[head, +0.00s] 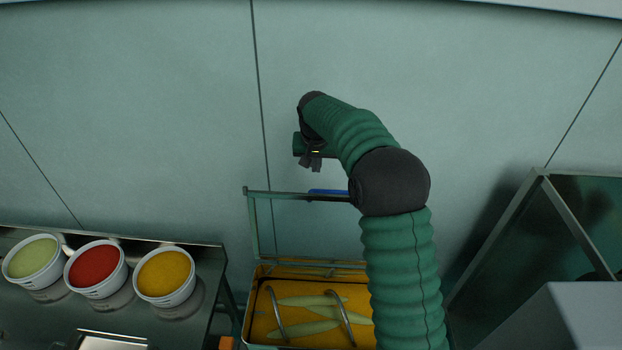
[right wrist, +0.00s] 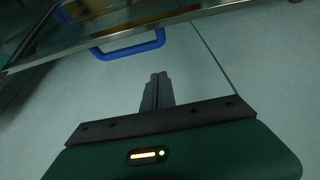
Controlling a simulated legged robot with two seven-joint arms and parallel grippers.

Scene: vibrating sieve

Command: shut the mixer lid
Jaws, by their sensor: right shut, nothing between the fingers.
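The mixer (head: 250,334) stands at the bottom middle of the head view, with yellow contents, pale green pieces and curved metal bars inside. Its lid (head: 280,194) is raised, a clear pane in a metal frame; my right arm hides its right part. A blue handle (head: 326,192) sits on the lid's top edge. In the right wrist view, the lid's edge (right wrist: 215,16) and the blue handle (right wrist: 128,46) lie beyond the fingertips. My right gripper (head: 312,166) is shut and empty, above the lid's top edge in the picture, apart from the handle. Its closed fingers also show in the wrist view (right wrist: 157,80).
A metal table (head: 215,262) at left carries tubs with green (head: 33,255), red (head: 94,264) and yellow (head: 166,273) contents. A metal-framed structure (head: 570,215) and a grey box (head: 565,315) stand at right. A plain panelled wall (head: 150,100) rises behind.

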